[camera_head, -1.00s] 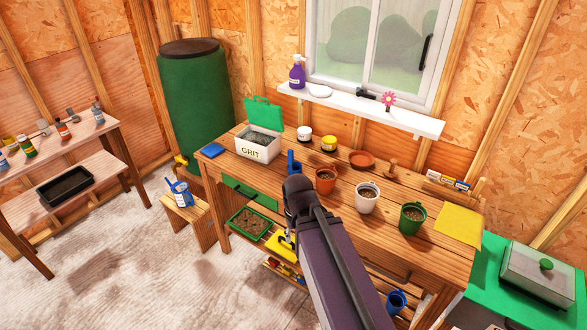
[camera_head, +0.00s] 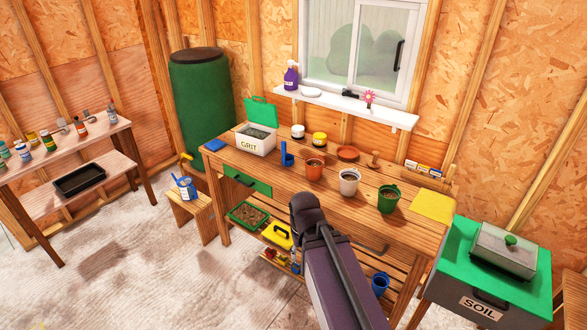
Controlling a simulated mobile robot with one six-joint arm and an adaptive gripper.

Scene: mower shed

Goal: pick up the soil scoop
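A blue object that looks like a small scoop (camera_head: 287,156) stands on the wooden potting bench (camera_head: 240,167), just right of the white GRIT box (camera_head: 257,143). It is small here, so I cannot be sure it is the soil scoop. A grey bin marked SOIL (camera_head: 478,312) with a green top stands right of the bench. My arm reaches up from the bottom of the view, in front of the bench, and ends in a dark joint. My gripper does not show.
Terracotta, white and green pots (camera_head: 388,200) line the bench front. A wooden stool (camera_head: 190,213) with a blue can stands left of it. The lower shelf holds a green tray (camera_head: 247,214) and a yellow item (camera_head: 277,235). Open concrete floor lies at the left front.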

